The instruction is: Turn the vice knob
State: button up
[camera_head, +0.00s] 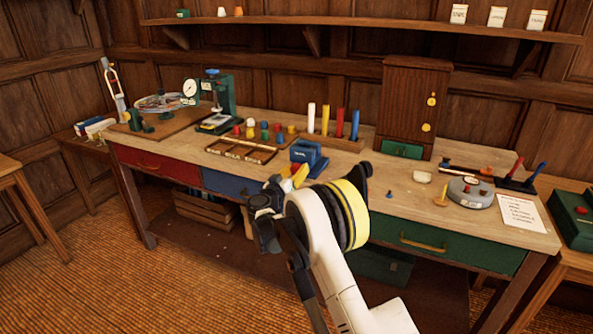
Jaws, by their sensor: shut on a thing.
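The blue vice (309,156) stands near the front edge of the workbench, with a pale label on its upper side. My gripper (289,182) is at the front of the vice, just over the bench's front edge. It is shut, with small yellow and red parts showing at its fingertips. The vice knob is mostly hidden by the gripper, so its turn angle cannot be told.
A round grey device (470,192) and a paper card (521,212) lie at the right. The bench top right of the vice is fairly clear.

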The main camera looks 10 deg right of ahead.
jog(key=n, duration=0.4)
jog(key=shift+n, duration=1.8)
jog(key=o, duration=1.2)
